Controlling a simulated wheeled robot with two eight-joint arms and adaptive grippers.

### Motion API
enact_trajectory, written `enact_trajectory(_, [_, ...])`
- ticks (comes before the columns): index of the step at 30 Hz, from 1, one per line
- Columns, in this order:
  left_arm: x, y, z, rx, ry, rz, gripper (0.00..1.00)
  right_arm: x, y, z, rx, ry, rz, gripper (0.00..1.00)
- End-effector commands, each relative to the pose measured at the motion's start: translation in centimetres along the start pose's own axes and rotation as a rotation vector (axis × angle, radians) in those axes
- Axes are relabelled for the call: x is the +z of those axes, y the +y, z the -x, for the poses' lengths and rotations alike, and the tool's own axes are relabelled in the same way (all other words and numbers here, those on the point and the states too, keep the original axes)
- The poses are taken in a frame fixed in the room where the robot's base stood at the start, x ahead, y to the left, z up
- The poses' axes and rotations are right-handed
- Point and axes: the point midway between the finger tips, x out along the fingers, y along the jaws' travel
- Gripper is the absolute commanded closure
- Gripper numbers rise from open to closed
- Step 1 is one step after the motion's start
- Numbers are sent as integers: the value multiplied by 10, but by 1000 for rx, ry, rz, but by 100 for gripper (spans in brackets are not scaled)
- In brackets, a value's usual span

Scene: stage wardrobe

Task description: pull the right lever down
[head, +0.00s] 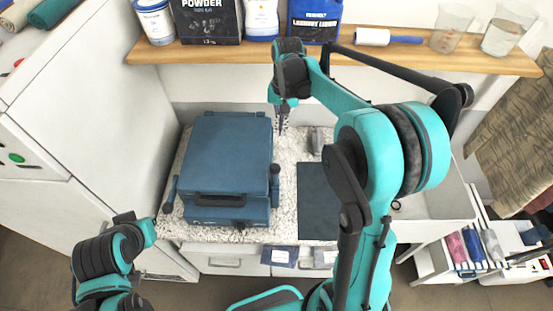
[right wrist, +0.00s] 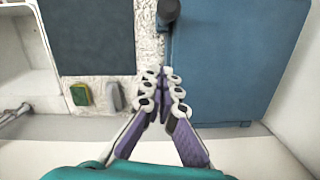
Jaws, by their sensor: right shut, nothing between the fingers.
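The blue box-shaped machine (head: 229,150) stands on the speckled counter, with a front handle and a dark lever on each side. The right lever (head: 275,180) is at its front right side; a dark rounded end of it shows at the top of the right wrist view (right wrist: 168,12). The left lever (head: 170,192) is on the other side. My right gripper (head: 281,127) is shut and empty, beside the machine's back right corner and apart from the lever. Its fingers (right wrist: 163,100) point along the machine's side. My left arm shows at lower left; its gripper is not visible.
A dark mat (head: 318,200) lies right of the machine, near a sink. A green-yellow sponge (right wrist: 80,94) and a grey block (right wrist: 113,97) lie at the back. A wooden shelf (head: 230,50) with bottles and tubs runs above. A white cabinet (head: 90,100) stands left.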

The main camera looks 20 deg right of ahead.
Motion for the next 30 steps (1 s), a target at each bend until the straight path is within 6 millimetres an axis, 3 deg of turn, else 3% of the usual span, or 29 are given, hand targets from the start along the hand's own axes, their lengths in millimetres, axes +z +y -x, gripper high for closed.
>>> enact_trajectory(8, [0,0,0,0,0,0,100,0,0,-4,0,1,1,100])
enact_trajectory(14, [0,0,0,0,0,0,100,0,0,-34,0,1,2,100])
enact_trajectory(24, [-1,0,1,0,0,0,100,2,-1,-103,-1,1,3,100])
enact_trajectory(30, [-4,0,6,0,0,0,100,31,0,-107,-1,1,3,100])
